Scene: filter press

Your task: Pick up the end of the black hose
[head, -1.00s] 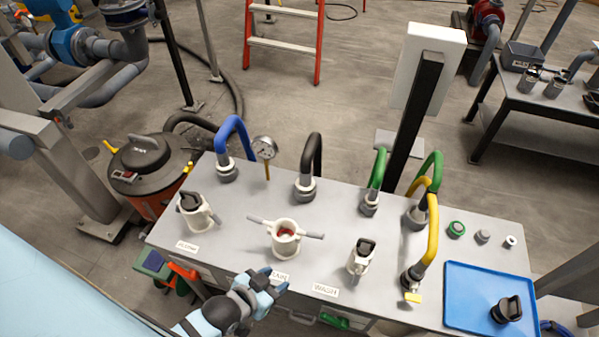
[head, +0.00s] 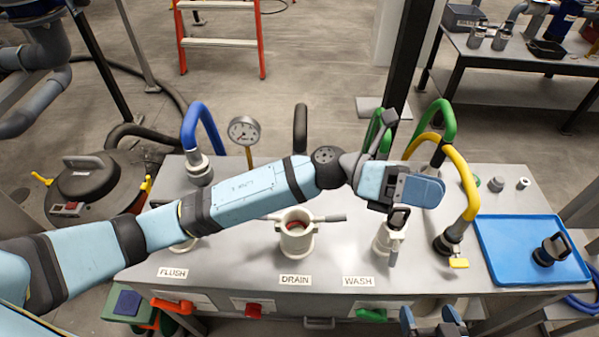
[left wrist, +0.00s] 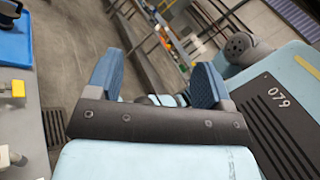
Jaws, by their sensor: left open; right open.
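The black hose (head: 300,122) rises as an arch at the back of the bench. Its lower part and its end fitting are hidden behind my left arm. My left gripper (head: 424,190) is above the bench, to the right of the hose, over the WASH port area. In the left wrist view its two blue fingers (left wrist: 155,85) are spread with nothing between them. My right gripper (head: 431,318) is open at the bottom edge, in front of the bench, and far from the hose.
A blue hose (head: 203,125), a pressure gauge (head: 243,130), green hoses (head: 440,115) and a yellow hose (head: 466,180) stand around my left arm. The DRAIN port (head: 297,235) has side handles. A blue tray (head: 510,260) holds a black-handled fitting. A dark post (head: 405,75) rises behind.

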